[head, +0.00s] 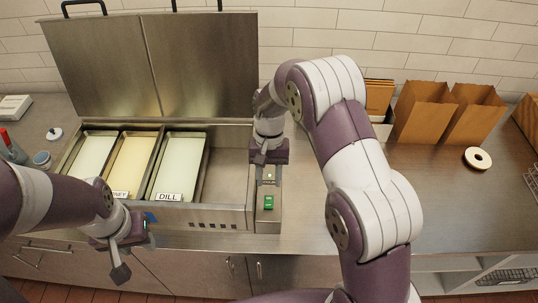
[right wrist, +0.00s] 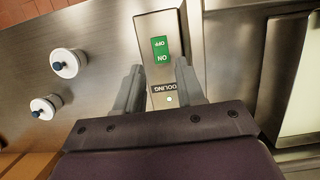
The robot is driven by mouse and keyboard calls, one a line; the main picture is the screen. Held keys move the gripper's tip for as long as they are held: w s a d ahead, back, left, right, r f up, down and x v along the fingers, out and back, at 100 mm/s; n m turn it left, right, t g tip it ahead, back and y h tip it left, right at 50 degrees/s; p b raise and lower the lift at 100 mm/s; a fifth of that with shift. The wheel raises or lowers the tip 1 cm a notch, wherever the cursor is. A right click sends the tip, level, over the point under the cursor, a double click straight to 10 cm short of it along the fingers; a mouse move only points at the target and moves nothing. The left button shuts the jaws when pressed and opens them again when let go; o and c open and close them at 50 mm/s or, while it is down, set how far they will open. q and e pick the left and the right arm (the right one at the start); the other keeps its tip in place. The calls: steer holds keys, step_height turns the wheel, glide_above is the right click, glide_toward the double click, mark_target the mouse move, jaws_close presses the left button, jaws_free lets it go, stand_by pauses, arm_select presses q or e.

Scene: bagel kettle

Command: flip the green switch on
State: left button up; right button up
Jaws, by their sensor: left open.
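The green switch (head: 269,202) sits on a narrow metal panel at the right end of the steel topping station. In the right wrist view the switch (right wrist: 160,48) shows ON and OFF lettering, with a COOLING label and a small light on the same panel. My right gripper (head: 267,178) points down over the panel, behind the switch in the head view. Its fingers (right wrist: 158,85) are apart with nothing between them but the panel below, and the switch lies just beyond their tips. My left gripper (head: 122,262) is open and empty at the counter's front edge.
The station's lid (head: 150,65) stands raised. Topping trays, one marked DILL (head: 180,165), fill its left part. Brown paper bags (head: 423,112) and a bagel-like ring (head: 477,158) are at the right. Two white pots with blue knobs (right wrist: 68,63) stand beside the panel.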

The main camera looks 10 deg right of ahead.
arm_select(q)
step_height(320, 180, up, 6)
steer(key=p, duration=0.3)
steer(key=shift+f+p, duration=0.1)
steer(key=shift+p, duration=0.3)
arm_select(e)
steer(key=v, duration=0.5)
steer(key=shift+w+d+r, duration=0.1)
steer(key=shift+r, duration=0.15)
